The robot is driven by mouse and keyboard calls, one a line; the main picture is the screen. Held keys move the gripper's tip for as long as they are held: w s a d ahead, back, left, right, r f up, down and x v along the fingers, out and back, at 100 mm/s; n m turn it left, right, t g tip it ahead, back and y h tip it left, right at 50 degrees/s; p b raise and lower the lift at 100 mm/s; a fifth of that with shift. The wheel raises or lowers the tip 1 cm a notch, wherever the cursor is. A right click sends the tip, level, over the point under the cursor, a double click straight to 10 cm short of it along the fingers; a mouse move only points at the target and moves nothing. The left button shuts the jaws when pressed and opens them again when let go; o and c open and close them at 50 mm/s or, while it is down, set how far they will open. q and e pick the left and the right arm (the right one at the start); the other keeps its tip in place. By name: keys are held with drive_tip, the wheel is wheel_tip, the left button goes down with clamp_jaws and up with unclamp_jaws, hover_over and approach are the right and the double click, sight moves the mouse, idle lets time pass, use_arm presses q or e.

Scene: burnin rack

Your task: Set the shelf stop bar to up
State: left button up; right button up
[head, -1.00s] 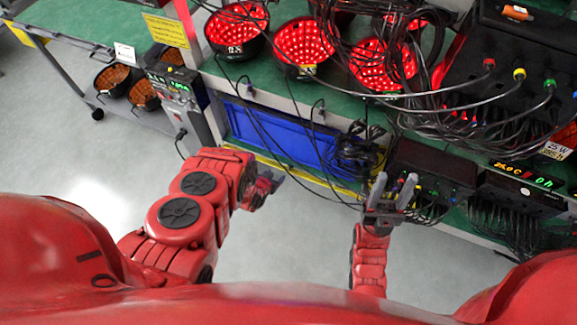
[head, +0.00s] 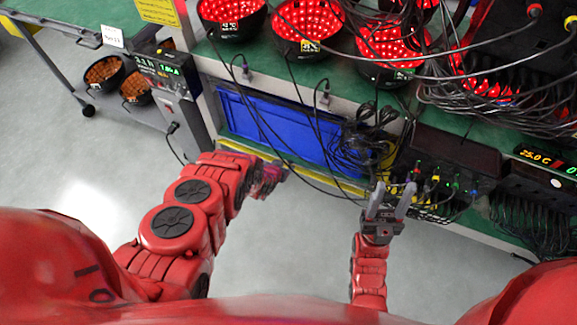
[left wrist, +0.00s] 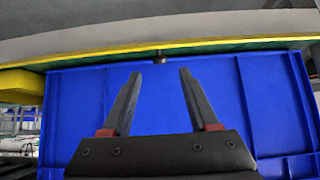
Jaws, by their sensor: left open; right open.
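A long yellow bar (head: 232,147) runs along the front of the lower shelf, below a blue bin (head: 275,130); I take it for the stop bar. My left gripper (head: 268,180) is just in front of it, small and blurred in the head view. In the left wrist view my left gripper (left wrist: 160,76) is open and empty, its fingers against the blue bin (left wrist: 215,95) behind. A yellow strip (left wrist: 240,45) with a small dark knob crosses beyond the fingertips; contact does not show. My right gripper (head: 391,197) is open and empty in front of the lower shelf.
Black cables (head: 360,150) hang in front of the lower shelf near my right gripper. Red-lit lamps (head: 308,25) stand on the green shelf above. A cart (head: 70,65) with orange-lit lamps is at the left. The floor (head: 300,250) before the rack is clear.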

sight(290, 162)
use_arm(q)
drive_tip(key=b+x, duration=0.3)
drive_tip(key=x, duration=0.1)
drive_tip(key=shift+f, duration=0.35)
drive_tip(key=shift+w+d+f+b, duration=0.25)
drive_tip(key=shift+w+f+b, duration=0.1)
drive_tip(key=shift+w+b, duration=0.5)
drive_tip(key=shift+s, duration=0.15)
drive_tip(key=shift+c, duration=0.3)
clamp_jaws()
